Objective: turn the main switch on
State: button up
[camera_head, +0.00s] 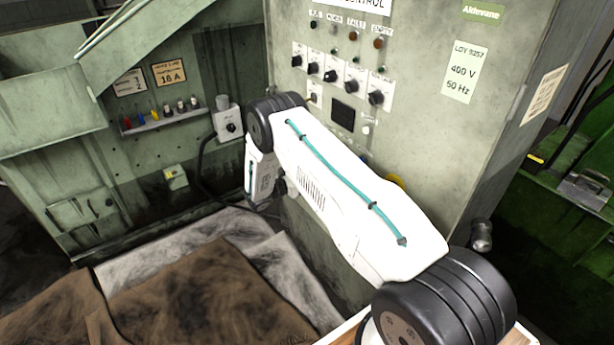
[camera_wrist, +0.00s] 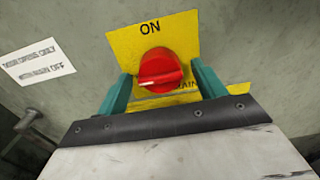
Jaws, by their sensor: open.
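The main switch is a red round knob (camera_wrist: 160,70) on a yellow plate (camera_wrist: 184,27) in the wrist view. The plate reads "ON" above the knob, and part of "MAIN" shows below right. My gripper (camera_wrist: 162,80) is open, with one teal finger left and one right of the knob. Small gaps seem to show on both sides; contact cannot be told. In the head view my arm hides the gripper and the knob.
A grey control cabinet (camera_head: 430,135) with several black knobs (camera_head: 376,98) stands beside my arm. A small white box with a dial (camera_head: 229,124) is on the left wall. A white sign (camera_wrist: 38,68) is left of the plate. Brown cloth-like sheets (camera_head: 200,295) lie below.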

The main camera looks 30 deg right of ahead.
jog(key=c, duration=1)
jog(key=shift+o, duration=0.2)
jog(key=shift+m, duration=9)
